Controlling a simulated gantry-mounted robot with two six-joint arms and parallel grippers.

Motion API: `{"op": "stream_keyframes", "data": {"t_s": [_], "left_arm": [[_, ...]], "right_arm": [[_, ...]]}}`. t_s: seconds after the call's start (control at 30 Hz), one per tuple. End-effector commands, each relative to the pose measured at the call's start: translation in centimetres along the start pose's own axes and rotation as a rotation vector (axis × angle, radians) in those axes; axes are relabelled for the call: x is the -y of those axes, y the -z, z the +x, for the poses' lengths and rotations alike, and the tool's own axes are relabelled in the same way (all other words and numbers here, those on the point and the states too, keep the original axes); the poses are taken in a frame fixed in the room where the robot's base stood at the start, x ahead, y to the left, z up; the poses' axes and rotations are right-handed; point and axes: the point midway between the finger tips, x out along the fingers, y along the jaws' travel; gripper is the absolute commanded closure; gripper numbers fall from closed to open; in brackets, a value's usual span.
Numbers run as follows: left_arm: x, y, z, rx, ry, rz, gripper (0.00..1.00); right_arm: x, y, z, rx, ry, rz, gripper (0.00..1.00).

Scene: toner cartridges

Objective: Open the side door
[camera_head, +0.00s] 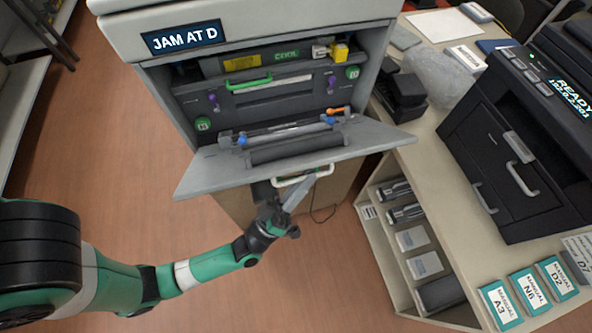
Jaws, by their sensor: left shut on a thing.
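The side door (195,176) of the grey printer (120,38) is folded down and outward, roughly flat, with rollers on its inner face. A white handle (318,173) sits at its front edge. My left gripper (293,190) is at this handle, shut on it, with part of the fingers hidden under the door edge. The green left arm reaches in from the lower left. Inside the printer, green handles, purple knobs, a yellow part (340,52) and a dark unit show. The printer's display (181,38) reads "JAM AT D". My right gripper is out of view.
A beige shelf unit (375,240) with boxes inside stands to the right. On its top are a black printer (515,150) reading "READY", a clear bag (440,75) and several manuals (528,291). The wooden floor (110,150) at left is clear.

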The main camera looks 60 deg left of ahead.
Motion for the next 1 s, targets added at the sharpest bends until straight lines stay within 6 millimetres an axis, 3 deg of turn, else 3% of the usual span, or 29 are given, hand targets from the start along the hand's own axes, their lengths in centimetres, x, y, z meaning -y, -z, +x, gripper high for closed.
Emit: {"op": "stream_keyframes", "data": {"t_s": [0.03,0.47,1.0], "left_arm": [[0.3,-1.1,-0.9,-0.001,-0.02,0.014,1.0],[0.8,-5.1,-4.5,0.003,-0.175,0.153,1.0],[3.8,-8.9,-8.9,-0.001,-0.158,0.157,1.0]], "right_arm": [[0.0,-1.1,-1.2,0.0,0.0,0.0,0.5],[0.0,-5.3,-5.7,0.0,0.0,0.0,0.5],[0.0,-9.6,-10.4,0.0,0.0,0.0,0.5]]}}
